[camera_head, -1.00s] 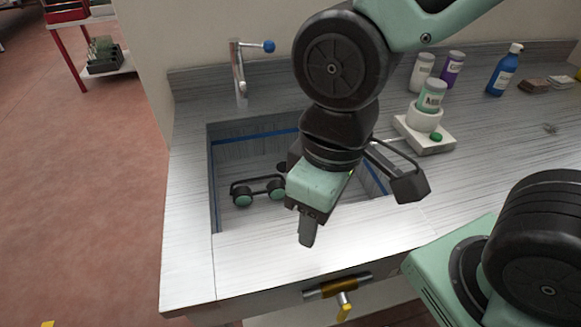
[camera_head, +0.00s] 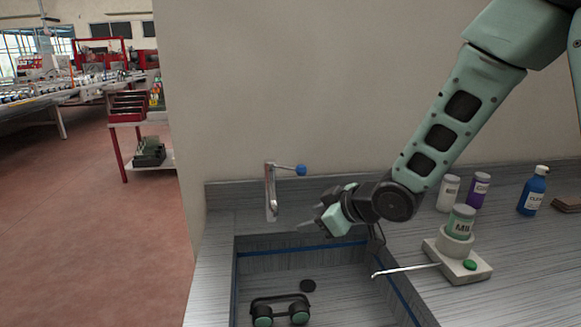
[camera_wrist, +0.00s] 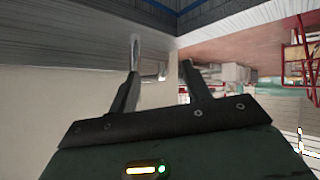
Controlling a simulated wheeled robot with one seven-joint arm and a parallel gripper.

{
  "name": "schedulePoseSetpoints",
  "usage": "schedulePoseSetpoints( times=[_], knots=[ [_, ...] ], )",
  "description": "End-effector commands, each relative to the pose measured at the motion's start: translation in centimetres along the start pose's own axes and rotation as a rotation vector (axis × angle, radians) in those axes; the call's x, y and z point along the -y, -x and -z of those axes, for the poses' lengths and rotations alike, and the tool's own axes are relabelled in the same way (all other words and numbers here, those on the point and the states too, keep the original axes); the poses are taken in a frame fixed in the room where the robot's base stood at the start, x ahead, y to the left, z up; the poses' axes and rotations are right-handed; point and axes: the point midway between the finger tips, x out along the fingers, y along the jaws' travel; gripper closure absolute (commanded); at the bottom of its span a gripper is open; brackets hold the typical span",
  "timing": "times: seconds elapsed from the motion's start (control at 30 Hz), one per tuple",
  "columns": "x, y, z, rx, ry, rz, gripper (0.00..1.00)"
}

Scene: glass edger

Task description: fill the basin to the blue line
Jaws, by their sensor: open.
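The basin (camera_head: 246,290) is sunk in the grey counter, with a blue line (camera_head: 300,250) around its inside walls. I see no water in it. A dark disc (camera_head: 307,286) lies on its floor; I cannot tell whether it is a drain or a plug. A chrome tap (camera_head: 271,195) stands behind the basin, with a blue-knobbed lever (camera_head: 301,170) pointing right. My gripper (camera_head: 308,218) is open and empty, just right of the tap, below the knob and apart from it. In the wrist view, the tap (camera_wrist: 136,52) shows beyond my open fingers (camera_wrist: 162,85).
A twin-cup suction lifter (camera_head: 281,312) lies in the basin. The wall is close behind.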

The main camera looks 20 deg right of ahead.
Motion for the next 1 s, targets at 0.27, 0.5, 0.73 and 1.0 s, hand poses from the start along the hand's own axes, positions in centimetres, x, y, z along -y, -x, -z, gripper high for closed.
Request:
schedulePoseSetpoints(
  times=[0.27, 0.5, 0.73, 1.0],
  knots=[
    [-8.2, 2.1, 0.1, -0.443, 0.013, -0.016, 0.52],
    [-10.4, 4.7, -0.1, -0.633, 0.011, -0.015, 0.52],
    [-10.4, 3.2, 1.3, -0.650, 0.013, -0.010, 0.52],
    [-10.4, -1.1, 4.7, -0.648, 0.013, -0.011, 0.52]
  ],
)
